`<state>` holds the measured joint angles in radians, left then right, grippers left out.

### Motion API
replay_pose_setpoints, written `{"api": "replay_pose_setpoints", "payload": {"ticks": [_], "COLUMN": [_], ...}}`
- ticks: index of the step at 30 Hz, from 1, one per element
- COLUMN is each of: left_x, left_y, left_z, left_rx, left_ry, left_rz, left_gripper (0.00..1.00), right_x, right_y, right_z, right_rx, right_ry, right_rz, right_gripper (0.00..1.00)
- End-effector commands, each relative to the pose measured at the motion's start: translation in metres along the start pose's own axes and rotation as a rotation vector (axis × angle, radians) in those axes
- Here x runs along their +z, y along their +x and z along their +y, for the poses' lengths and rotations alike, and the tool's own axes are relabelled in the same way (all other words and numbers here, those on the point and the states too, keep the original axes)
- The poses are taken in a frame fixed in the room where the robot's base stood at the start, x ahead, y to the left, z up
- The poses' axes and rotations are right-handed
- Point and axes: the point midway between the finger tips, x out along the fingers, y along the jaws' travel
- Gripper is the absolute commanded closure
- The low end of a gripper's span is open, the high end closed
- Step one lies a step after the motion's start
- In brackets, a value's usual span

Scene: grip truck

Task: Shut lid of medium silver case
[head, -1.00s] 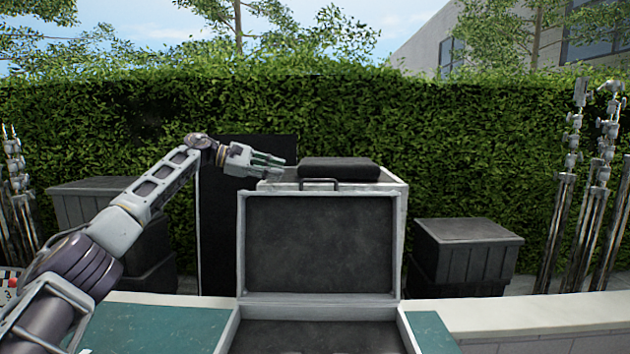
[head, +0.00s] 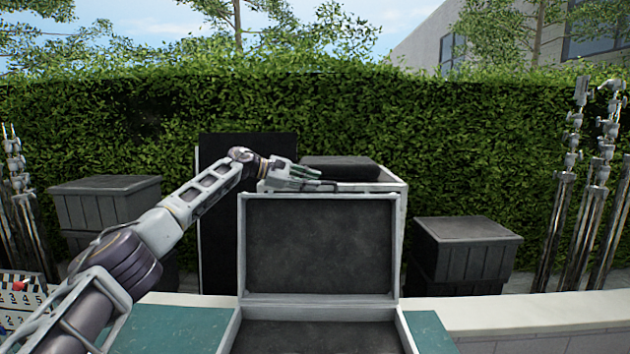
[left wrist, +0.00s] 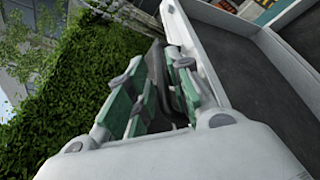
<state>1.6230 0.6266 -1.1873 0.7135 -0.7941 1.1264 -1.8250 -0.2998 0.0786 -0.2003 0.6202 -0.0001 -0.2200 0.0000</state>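The silver case (head: 231,328) lies open in front of me, with a dark lined interior. Its lid (head: 320,243) stands upright at the back, lining facing me. The handle (head: 328,187) is at the lid's top edge, partly hidden by my left gripper. My left gripper (head: 314,178) is at the lid's top edge, fingers pointing right. In the left wrist view its green-padded fingers (left wrist: 158,85) are apart, with the dark handle (left wrist: 160,72) showing between them. I cannot tell whether they touch it. The lid's pale rim (left wrist: 198,55) runs beside the right finger. My right gripper is not in view.
A white box (head: 392,190) with a dark pad (head: 340,169) on top stands behind the lid. Dark crates stand at left (head: 105,200) and right (head: 467,250). Metal stands (head: 590,190) are at far right. A teal surface (head: 180,328) flanks the case.

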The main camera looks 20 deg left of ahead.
Motion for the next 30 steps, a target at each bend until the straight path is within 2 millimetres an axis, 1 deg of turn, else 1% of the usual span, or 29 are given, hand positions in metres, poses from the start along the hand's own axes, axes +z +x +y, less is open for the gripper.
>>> {"api": "replay_pose_setpoints", "payload": {"ticks": [3,6,17,22,30], "left_x": [0.001,0.000,0.000,0.000,0.000], "left_y": [0.009,0.014,0.017,0.016,0.016], "left_z": [0.001,0.000,0.000,0.000,0.000], "left_rx": [-0.001,0.000,0.000,0.000,0.000], "left_ry": [0.000,0.000,0.000,0.000,0.000], "left_rz": [0.000,0.001,0.001,0.001,0.001], "left_gripper": [0.79,0.79,0.79,0.99,1.00], "right_x": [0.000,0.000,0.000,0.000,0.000], "right_y": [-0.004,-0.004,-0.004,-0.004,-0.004], "right_z": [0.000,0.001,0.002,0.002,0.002], "right_rx": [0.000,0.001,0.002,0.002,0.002], "right_ry": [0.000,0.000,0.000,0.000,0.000], "right_rz": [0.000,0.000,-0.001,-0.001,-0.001], "right_gripper": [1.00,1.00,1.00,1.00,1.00]}}
